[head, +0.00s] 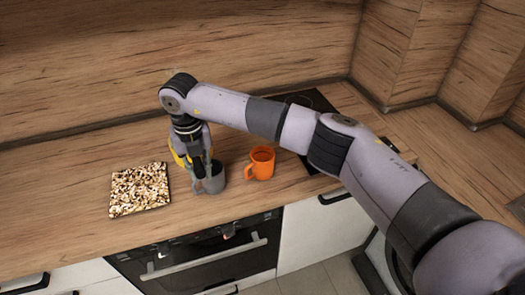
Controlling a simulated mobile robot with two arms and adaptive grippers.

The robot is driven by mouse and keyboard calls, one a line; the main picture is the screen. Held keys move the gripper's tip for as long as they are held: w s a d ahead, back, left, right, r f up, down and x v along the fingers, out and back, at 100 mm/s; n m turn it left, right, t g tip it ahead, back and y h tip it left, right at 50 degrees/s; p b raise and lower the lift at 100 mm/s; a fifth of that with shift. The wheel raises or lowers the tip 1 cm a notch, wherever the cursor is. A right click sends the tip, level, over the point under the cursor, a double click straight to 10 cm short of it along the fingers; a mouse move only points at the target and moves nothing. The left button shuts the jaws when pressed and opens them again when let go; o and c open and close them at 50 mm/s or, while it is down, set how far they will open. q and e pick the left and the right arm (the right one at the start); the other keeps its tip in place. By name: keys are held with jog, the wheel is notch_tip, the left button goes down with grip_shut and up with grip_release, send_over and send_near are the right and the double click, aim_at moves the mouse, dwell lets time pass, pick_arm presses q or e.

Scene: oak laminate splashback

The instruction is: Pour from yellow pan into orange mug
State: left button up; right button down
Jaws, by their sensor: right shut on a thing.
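My right gripper (198,158) reaches down over the counter and is shut. A curved yellow piece shows at its left side, and I take it to be the yellow pan (178,155). Most of the pan is hidden behind the gripper, so its tilt and contents cannot be told. The orange mug (261,165) stands upright on the counter to the right of the gripper, apart from it, with its handle towards the left. My left gripper is not in view.
A dark grey mug (214,180) stands close beside the gripper, between it and the orange mug. A speckled square board (140,189) lies to the left. A black hob (313,101) is behind my arm. The oven front (200,262) is below the counter edge.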

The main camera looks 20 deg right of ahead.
jog(key=a+m, duration=0.1)
jog(key=m, duration=0.2)
jog(key=a+m+p, duration=0.1)
jog(key=a+m, duration=0.1)
jog(key=w+a+m+p, duration=0.1)
jog(key=m, duration=0.2)
jog(key=shift+a+r+m, duration=0.15)
jog(key=shift+a+m, duration=0.1)
jog(key=shift+m, duration=0.05)
